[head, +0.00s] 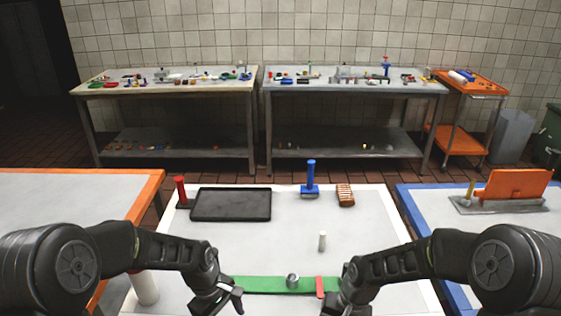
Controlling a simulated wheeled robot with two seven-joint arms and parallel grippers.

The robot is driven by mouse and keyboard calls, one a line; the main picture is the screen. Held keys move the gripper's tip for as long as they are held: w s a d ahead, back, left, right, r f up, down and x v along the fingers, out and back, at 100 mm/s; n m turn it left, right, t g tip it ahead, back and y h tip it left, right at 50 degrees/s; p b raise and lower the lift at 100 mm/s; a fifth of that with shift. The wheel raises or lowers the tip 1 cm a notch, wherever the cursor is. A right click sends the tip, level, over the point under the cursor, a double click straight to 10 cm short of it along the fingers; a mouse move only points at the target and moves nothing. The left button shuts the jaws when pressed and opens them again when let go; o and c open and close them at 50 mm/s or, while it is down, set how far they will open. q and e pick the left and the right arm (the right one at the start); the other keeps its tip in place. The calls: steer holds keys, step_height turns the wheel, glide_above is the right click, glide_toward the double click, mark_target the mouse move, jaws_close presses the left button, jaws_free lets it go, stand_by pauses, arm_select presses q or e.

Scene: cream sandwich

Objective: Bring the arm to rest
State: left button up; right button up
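My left gripper (228,298) is low over the front of the white table (265,238), by the left end of a green strip (255,285). Its fingers look spread, with nothing seen between them. My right gripper (337,300) is at the strip's right end, close to a red piece (320,287). Its fingers are mostly hidden by its own body, so I cannot tell its state. A small grey metal ring or cup (292,281) sits on the green strip between the grippers. A small cream cylinder (322,241) stands upright behind the strip.
A black tray (231,205) lies at the back left, beside a red-handled tool (181,192). A blue-handled tool (310,180) and a brown block (345,195) are at the back right. Side tables (70,195) flank the white table. Its middle is mostly clear.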

arm_select(q)
steer(key=s+d+f+m+h, duration=0.1)
steer(key=s+d+f+m, duration=0.2)
steer(key=s+f, duration=0.6)
steer(key=s+d+f+m+h, duration=0.1)
steer(key=s+d+f+m, duration=0.2)
steer(key=s+f+m, duration=0.3)
steer(key=s+f, duration=0.3)
steer(key=s, duration=0.4)
steer(key=shift+d+b, duration=0.15)
steer(key=shift+b, duration=0.2)
arm_select(e)
steer(key=s+a+f+y, duration=0.1)
steer(key=s+a+f, duration=0.1)
steer(key=s+f, duration=0.6)
steer(key=s+a+f+n, duration=0.1)
steer(key=s+a+f, duration=0.2)
steer(key=s+f, duration=0.4)
steer(key=s, duration=0.5)
steer(key=shift+a+f+n+t+y, duration=0.2)
steer(key=shift+f+n+t+y, duration=0.1)
steer(key=shift+f+y, duration=0.1)
